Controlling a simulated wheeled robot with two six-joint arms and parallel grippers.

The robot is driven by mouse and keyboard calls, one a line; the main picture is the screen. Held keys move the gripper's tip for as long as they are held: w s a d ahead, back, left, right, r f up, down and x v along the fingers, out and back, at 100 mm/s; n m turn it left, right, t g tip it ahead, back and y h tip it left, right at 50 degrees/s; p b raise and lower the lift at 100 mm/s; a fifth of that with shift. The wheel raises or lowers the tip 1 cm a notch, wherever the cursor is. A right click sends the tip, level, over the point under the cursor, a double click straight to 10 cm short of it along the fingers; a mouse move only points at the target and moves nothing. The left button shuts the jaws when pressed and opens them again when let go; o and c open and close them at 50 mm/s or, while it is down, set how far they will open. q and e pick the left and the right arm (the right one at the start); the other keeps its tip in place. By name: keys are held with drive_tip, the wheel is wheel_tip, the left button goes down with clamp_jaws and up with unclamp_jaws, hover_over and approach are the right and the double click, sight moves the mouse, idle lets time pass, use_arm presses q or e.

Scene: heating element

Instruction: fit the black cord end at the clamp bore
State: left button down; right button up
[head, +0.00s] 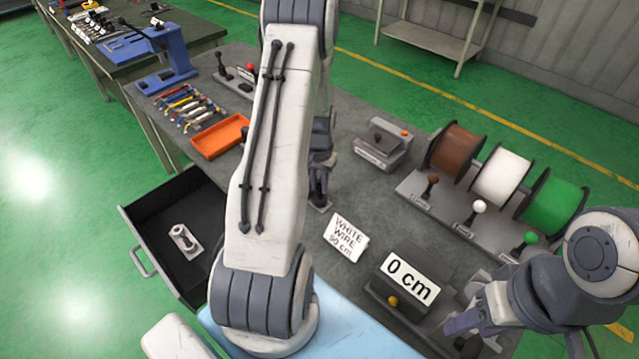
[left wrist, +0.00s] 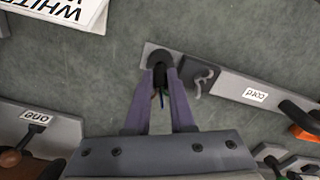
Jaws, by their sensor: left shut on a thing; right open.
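My left gripper (left wrist: 161,80) is shut on the black cord end (left wrist: 160,74) in the left wrist view. Thin coloured wires hang from the cord between the fingers. The fingertips are at the end of a grey plate labelled "cord" (left wrist: 228,86), by a dark round part (left wrist: 160,59). A dark clamp block (left wrist: 199,75) with a small lever is just right of the fingers. I cannot tell whether the cord is in the bore. In the head view the left gripper (head: 318,188) is partly behind my arm. My right gripper (head: 474,328) is open at the lower right.
A "0 cm" box (head: 408,277) and a "white wire 50 cm" card (head: 346,237) stand near the front. Wire spools (head: 499,178) are at the right. An orange tray (head: 220,136) is at the left, above an open drawer (head: 150,212) holding a white part (head: 184,240).

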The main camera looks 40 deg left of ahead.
sight(320, 184)
use_arm(q)
drive_tip(key=shift+f+b, duration=0.6)
drive_tip(key=shift+f, duration=0.3)
drive_tip(key=c, duration=0.7)
unclamp_jaws()
drive_tip(key=shift+r, duration=0.1)
wheel_tip(320, 184, up, 10)
drive_tip(key=shift+r+b, duration=0.15)
drive_tip(key=shift+b, duration=0.85)
drive_tip(key=shift+d, duration=0.1)
